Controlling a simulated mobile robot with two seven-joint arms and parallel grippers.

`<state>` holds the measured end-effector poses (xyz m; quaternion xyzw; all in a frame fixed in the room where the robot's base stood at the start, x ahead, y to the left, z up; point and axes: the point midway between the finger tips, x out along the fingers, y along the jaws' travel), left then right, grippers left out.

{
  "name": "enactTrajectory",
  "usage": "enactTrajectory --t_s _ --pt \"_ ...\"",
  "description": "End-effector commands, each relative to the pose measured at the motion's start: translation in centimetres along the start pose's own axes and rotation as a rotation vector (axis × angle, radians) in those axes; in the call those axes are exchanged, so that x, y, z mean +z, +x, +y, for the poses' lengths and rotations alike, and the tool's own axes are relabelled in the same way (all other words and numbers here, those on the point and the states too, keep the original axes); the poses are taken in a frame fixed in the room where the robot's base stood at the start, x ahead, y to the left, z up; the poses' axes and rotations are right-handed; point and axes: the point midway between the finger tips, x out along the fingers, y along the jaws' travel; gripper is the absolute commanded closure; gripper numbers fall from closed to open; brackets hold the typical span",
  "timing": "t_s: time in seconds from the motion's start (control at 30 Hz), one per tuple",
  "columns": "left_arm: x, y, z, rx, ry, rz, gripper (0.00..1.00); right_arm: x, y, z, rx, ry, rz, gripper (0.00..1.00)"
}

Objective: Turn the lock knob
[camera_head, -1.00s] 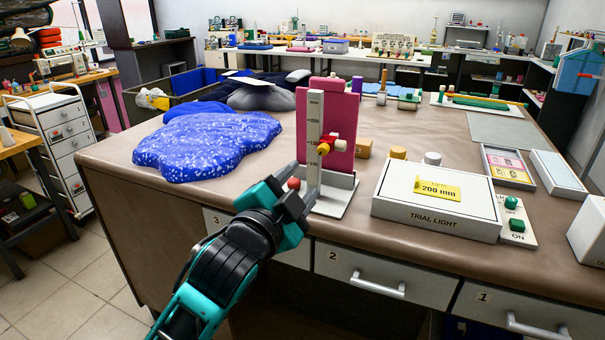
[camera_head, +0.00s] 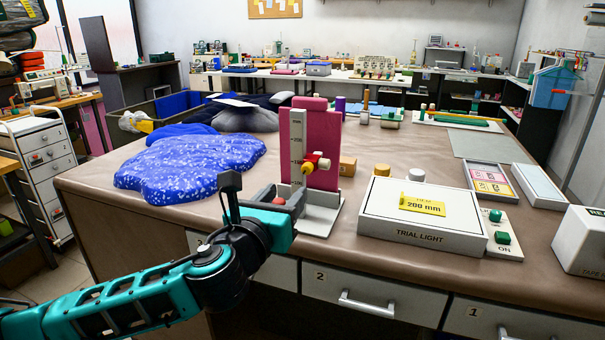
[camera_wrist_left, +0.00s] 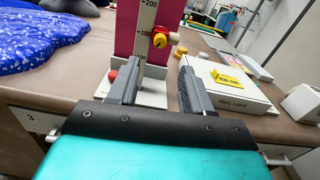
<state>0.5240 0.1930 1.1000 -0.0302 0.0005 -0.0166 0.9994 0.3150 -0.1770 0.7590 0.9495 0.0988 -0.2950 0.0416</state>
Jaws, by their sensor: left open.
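A hem gauge stand has a pink upright board (camera_head: 322,145), a white scale strip marked in mm (camera_head: 298,130) and a pale base (camera_head: 320,222). A red slider with a yellow knob (camera_head: 309,168) sits on the strip; the knob also shows in the wrist view (camera_wrist_left: 159,40). A red round knob (camera_head: 279,201) is low at the left of the base. I cannot tell which one is the lock knob. My left gripper (camera_head: 284,193) is open and empty at the front of the stand, below the yellow knob. Its fingers (camera_wrist_left: 157,85) point toward the board. My right gripper is not in view.
A white trial light box (camera_head: 425,218) with a yellow 200 mm tag lies right of the stand. Drawers line the table front.

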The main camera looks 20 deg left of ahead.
Motion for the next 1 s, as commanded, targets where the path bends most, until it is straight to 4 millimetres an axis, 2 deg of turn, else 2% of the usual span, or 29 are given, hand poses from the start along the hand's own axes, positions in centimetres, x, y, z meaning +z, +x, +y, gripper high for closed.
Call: enactTrajectory --t_s 0.1,0.3,0.5,0.7,0.97,1.0 --pt "0.1 2.5 0.0 0.002 -0.002 -0.002 0.5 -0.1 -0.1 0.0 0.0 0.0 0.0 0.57" --pt "0.1 6.2 0.0 0.002 -0.004 -0.001 0.5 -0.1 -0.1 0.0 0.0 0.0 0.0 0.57" --pt "0.0 8.7 -0.1 0.0 -0.004 0.0 0.5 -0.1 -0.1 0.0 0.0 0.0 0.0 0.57" --pt "0.0 9.7 -0.1 -0.001 -0.004 0.0 0.5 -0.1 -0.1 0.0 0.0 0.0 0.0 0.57" --pt "0.0 9.8 -0.1 -0.001 -0.004 0.0 0.5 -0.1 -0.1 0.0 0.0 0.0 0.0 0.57" --pt "0.0 9.8 -0.1 -0.001 -0.004 0.0 0.53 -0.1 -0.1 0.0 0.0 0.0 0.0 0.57"
